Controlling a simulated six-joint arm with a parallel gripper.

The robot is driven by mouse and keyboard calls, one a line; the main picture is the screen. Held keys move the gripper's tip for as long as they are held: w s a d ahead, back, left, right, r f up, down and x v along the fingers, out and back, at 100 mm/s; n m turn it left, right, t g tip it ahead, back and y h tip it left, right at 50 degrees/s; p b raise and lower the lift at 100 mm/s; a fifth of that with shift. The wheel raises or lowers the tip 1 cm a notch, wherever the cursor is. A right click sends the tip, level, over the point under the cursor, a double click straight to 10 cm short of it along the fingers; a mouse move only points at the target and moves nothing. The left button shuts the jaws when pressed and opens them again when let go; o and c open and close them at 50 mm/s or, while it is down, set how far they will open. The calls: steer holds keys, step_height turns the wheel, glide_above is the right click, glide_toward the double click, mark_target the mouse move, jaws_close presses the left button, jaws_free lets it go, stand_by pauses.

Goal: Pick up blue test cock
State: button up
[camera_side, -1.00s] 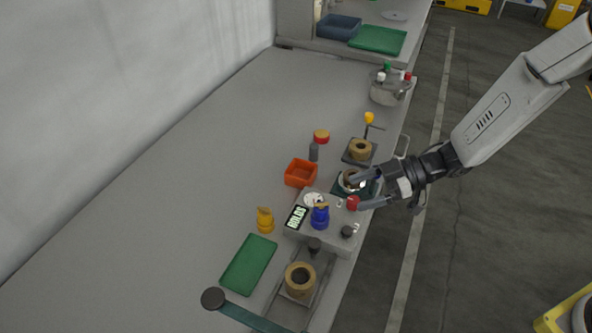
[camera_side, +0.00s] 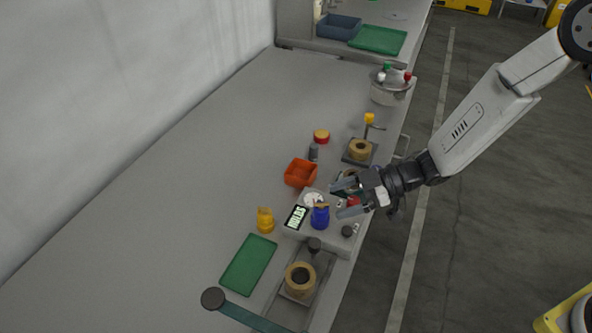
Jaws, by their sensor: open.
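The blue test cock (camera_side: 320,217) stands upright on the grey block with a digital display (camera_side: 297,217). It has a small tan top. My gripper (camera_side: 336,200) is open, with its two fingers pointing left, just above and to the right of the blue cock. Nothing is between the fingers that I can make out. The gripper partly hides a red knob (camera_side: 353,201) on the block and a ring-shaped part behind it.
A yellow cock (camera_side: 265,221) and a green mat (camera_side: 249,264) are to the left. An orange bin (camera_side: 300,173) stands behind the block. A tan ring (camera_side: 300,281) sits in front. A metal pot (camera_side: 390,91) is farther back. The bench's left side is clear.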

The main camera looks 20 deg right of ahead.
mark_target(328, 203)
steer(key=shift+x, duration=1.8)
jaws_close()
